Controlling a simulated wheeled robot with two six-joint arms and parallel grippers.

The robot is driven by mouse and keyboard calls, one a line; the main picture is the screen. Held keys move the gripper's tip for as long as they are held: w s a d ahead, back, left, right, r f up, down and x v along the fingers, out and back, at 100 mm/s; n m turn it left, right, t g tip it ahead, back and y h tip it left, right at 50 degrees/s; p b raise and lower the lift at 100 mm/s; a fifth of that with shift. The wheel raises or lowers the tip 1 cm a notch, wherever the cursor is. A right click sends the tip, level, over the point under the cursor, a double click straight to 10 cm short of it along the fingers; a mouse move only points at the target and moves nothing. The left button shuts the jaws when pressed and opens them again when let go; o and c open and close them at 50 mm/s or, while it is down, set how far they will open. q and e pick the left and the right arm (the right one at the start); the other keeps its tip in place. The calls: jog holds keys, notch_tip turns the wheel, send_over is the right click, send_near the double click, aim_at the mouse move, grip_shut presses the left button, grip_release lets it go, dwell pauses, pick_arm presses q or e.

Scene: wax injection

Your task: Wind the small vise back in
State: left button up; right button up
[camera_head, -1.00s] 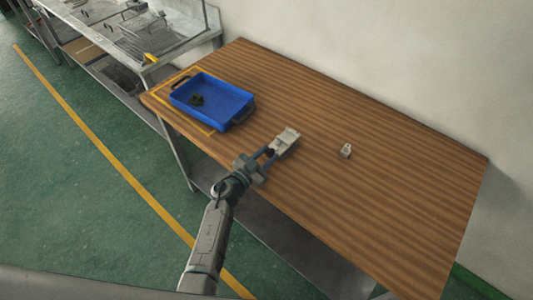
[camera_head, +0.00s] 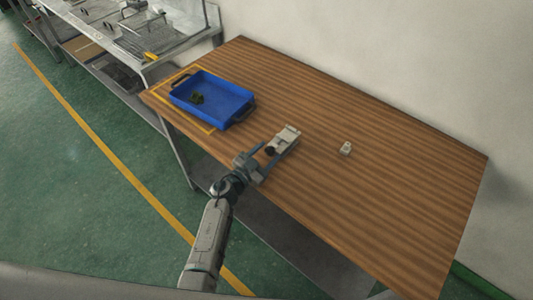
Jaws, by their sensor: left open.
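The small vise (camera_head: 286,137) is a pale grey block on the wooden table, right of the blue tray. A dark round part (camera_head: 270,151) shows at its near end. My left gripper (camera_head: 265,155) is open at that near end, with its fingers to either side of the dark part. At this size I cannot tell whether the fingers touch it. My right gripper is not in view.
A blue tray (camera_head: 245,112) with small dark green pieces (camera_head: 197,97) sits inside a yellow outline on the table (camera_head: 400,200). A small pale block (camera_head: 346,148) stands right of the vise. The table's right part is clear.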

pick_arm(q)
jog(key=b+v, duration=0.1)
jog(key=v, duration=0.9)
jog(key=shift+s+a, duration=0.2)
jog(key=shift+s, duration=0.1)
